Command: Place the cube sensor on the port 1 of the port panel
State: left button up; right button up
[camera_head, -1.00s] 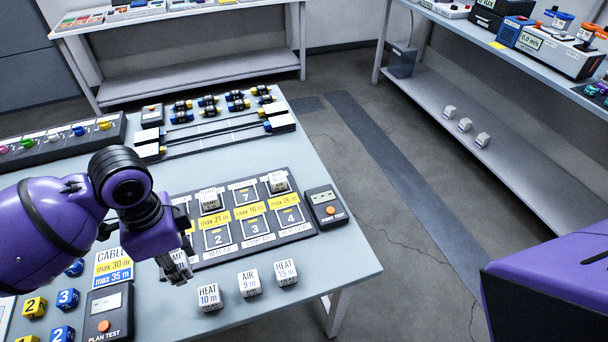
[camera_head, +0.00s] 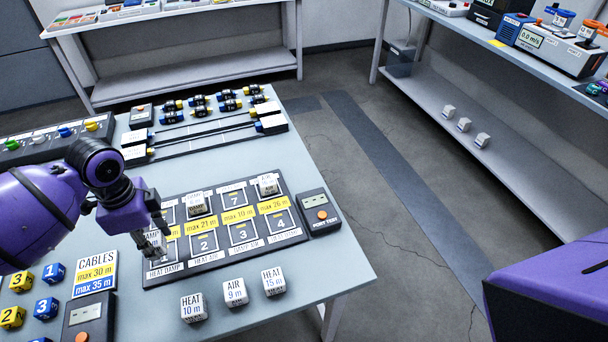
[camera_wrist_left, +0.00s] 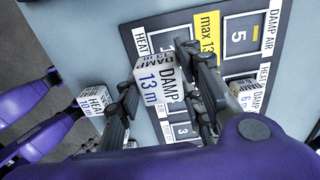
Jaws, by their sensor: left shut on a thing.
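My left gripper (camera_head: 155,244) is shut on a white cube sensor (camera_wrist_left: 157,80) marked "DAMP 13 m" in the wrist view. It holds the cube over the front left part of the dark port panel (camera_head: 285,237), at the port left of port 2. In the head view the fingers and arm mostly hide that port and the held cube. In the wrist view the cube hangs between the fingers beside the "HEAT DAMP" label (camera_wrist_left: 141,42); I cannot tell whether it touches the panel. My right gripper is out of view; only a purple part of my right arm shows.
Two cubes sit on back-row ports: one left (camera_head: 198,205), one right (camera_head: 268,185). Three cubes, HEAT 10 m (camera_head: 194,308), AIR 9 m (camera_head: 235,293) and HEAT 15 m (camera_head: 273,281), stand before the panel. A port tester (camera_head: 320,213) is right of it, a cables sign (camera_head: 95,273) left.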

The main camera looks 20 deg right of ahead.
aim_at(153, 239)
pick_arm(q)
jog(key=w+f, duration=0.2)
jog(key=shift+w+a+f, duration=0.15)
jog(key=shift+a+f, duration=0.05)
jog(key=shift+f, duration=1.55)
jog(key=shift+f, duration=0.15)
jog(key=o, duration=1.1)
jog(key=shift+o, duration=0.2)
notch_tip(153, 239, up, 12)
jog(key=shift+r, duration=0.2)
